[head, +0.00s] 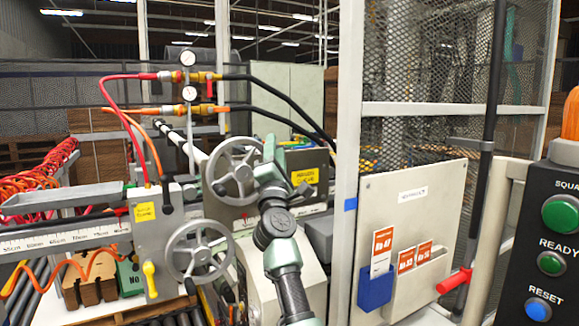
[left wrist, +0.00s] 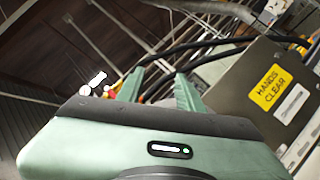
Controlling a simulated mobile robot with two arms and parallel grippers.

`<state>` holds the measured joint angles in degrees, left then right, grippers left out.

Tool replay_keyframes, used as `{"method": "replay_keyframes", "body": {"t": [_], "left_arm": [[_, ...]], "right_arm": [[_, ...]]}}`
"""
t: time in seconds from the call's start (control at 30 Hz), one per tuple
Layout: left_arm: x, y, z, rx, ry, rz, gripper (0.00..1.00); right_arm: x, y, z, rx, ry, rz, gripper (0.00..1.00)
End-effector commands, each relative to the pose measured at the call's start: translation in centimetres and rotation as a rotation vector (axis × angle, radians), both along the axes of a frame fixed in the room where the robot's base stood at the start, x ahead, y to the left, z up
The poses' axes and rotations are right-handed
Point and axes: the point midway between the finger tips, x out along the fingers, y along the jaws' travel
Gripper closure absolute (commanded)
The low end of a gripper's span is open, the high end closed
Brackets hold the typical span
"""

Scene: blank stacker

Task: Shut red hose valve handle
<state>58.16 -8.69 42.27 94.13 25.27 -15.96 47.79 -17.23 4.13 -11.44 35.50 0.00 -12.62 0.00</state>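A red hose (head: 112,88) runs to the upper gauge fitting, which has a red connector (head: 166,76) and a brass valve body with a red part (head: 205,76) beside it. An orange hose (head: 150,109) runs to a similar fitting below. My left gripper (head: 269,145) is up in front of the grey machine, to the right of and lower than the fittings, apart from them. In the left wrist view its two green fingers (left wrist: 160,76) are spread with nothing seen between them. My right gripper is out of view.
Two grey handwheels (head: 234,172) stand left of my arm. A machine with a yellow label (head: 305,177) is close to the gripper. Black hoses (head: 275,85) cross above it. A mesh cage with a white post (head: 347,130) stands right.

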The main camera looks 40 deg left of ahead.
Motion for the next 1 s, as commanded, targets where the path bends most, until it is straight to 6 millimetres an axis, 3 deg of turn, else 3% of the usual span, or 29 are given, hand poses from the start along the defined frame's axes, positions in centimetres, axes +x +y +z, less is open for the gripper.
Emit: {"method": "replay_keyframes", "body": {"t": [0.3,1.0], "left_arm": [[0.8,-2.0,-2.9,0.119,0.144,-0.002,0.64],[0.9,-2.4,-3.6,0.14,0.171,-0.004,0.64]], "right_arm": [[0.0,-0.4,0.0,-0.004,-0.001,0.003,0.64],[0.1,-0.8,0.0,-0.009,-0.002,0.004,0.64]]}}
